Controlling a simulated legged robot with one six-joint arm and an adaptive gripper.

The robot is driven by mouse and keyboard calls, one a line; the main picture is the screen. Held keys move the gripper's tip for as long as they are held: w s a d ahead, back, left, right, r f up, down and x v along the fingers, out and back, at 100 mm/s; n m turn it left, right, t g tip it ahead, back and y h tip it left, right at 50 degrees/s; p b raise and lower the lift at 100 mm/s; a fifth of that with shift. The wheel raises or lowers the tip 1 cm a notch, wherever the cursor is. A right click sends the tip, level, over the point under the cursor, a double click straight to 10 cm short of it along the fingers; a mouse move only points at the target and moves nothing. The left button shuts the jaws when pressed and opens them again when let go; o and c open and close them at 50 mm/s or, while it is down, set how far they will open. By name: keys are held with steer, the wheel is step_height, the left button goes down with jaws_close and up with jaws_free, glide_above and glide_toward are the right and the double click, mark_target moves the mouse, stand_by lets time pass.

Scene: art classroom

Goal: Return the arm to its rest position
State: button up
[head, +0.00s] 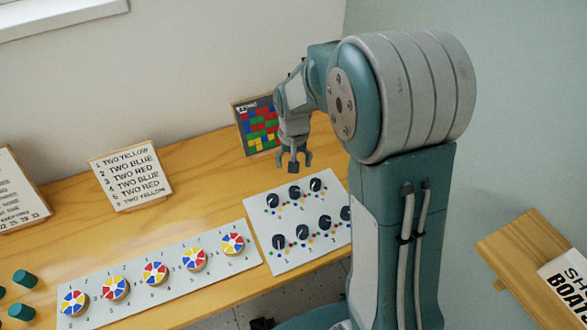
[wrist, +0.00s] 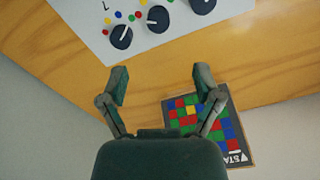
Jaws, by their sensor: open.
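My arm rises on the right side of the head view and bends over toward the wooden table. My gripper (head: 294,163) hangs above the table, in front of a small board of coloured squares and close to the panel with black dials. In the wrist view my gripper (wrist: 160,85) has its two fingers spread wide with nothing between them. Bare table wood shows between and beyond the fingertips. The gripper looks apart from the table and from everything on it.
A dial panel (head: 283,257) and a panel of coloured wheels (head: 135,306) lie on the table (head: 220,170). A coloured-square board (head: 247,116) and a text sign (head: 130,176) stand near the wall. Green cylinders (head: 25,279) are at left. Another wooden surface (head: 515,246) is at right.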

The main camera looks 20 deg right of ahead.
stand_by(0.4)
steer(key=s+r+n+t, duration=0.1)
steer(key=s+r+t, duration=0.2)
steer(key=s+r, duration=0.75)
steer(key=s+r+n+t, duration=0.1)
steer(key=s+r+t, duration=0.1)
steer(key=s+r, duration=0.5)
steer(key=s, duration=0.4)
steer(key=shift+d+n+t, duration=0.15)
steer(key=shift+n+t, duration=0.15)
stand_by(1.0)
